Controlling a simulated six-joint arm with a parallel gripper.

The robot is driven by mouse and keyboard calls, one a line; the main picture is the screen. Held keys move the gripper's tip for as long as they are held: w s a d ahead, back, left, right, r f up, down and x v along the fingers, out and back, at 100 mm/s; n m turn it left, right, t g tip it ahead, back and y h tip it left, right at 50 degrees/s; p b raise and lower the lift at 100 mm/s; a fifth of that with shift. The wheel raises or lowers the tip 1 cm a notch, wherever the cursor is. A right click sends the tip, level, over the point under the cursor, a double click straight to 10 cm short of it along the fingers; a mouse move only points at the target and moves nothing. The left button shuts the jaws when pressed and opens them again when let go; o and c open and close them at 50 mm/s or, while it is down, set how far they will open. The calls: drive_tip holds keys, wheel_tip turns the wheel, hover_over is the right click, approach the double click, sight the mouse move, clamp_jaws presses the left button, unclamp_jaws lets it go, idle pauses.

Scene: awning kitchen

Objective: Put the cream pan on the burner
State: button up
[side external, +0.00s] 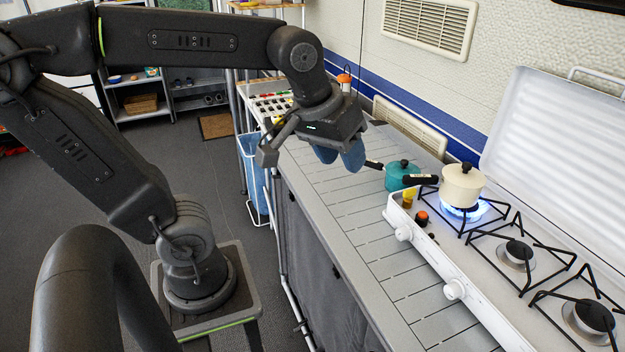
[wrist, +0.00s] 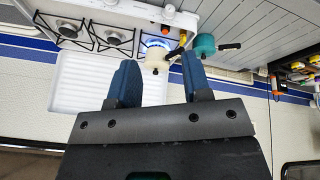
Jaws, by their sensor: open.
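The cream pan (side external: 462,186) sits upright on the back burner (side external: 464,211) nearest the counter, with blue flame showing under it. Its black handle (side external: 420,180) points left, toward the counter side. In the wrist view the cream pan (wrist: 157,61) appears upside down, beyond the gap between my fingers. My gripper (side external: 339,156) is open and empty, above the counter to the left of the pan and apart from it. Its blue fingers also show in the wrist view (wrist: 160,76).
A teal pot (side external: 400,175) with a lid stands on the counter just left of the stove. Two other burners (side external: 515,254) are bare. The raised white stove lid (side external: 565,150) stands behind. The near counter (side external: 345,215) is clear.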

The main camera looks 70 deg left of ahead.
drive_tip(key=s+f+m, duration=0.3)
drive_tip(key=s+m, duration=0.2)
drive_tip(key=shift+d+f+t, duration=0.25)
drive_tip(key=shift+d+t, duration=0.15)
idle(1.0)
drive_tip(key=shift+o, duration=1)
